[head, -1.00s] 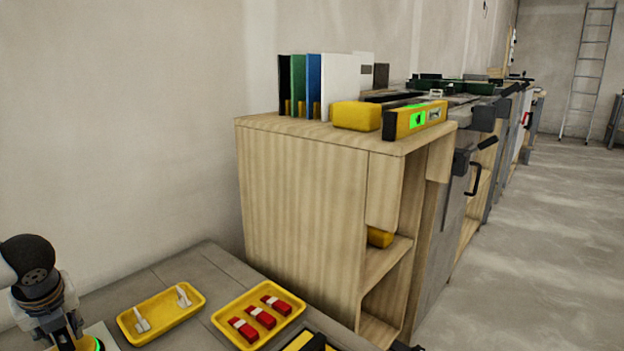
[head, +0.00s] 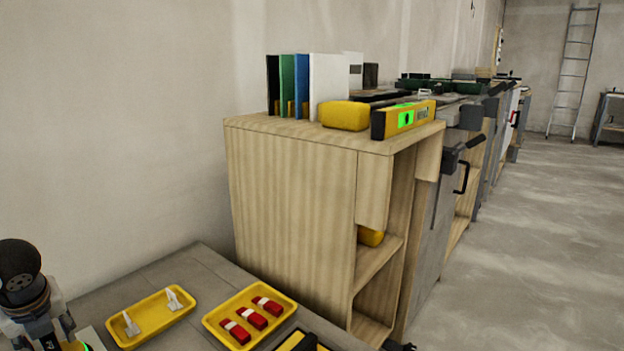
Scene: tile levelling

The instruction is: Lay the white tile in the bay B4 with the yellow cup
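A white tile (head: 330,84) stands upright at the right of a row with blue, green and black tiles on top of the wooden cabinet (head: 290,215). My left arm's wrist shows in the bottom left corner. A bit of yellow and a green light show at its lower end, cut by the frame edge. I cannot tell whether these belong to the yellow cup. My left fingertips are hidden. No bay marked B4 can be made out. My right gripper is not clearly in view.
On the grey bench (head: 185,258) lie a yellow tray with white clips (head: 150,318) and a yellow tray with red-and-white wedges (head: 250,316). A yellow block (head: 345,115) and a spirit level (head: 405,119) lie on the cabinet's front edge. Open floor lies right.

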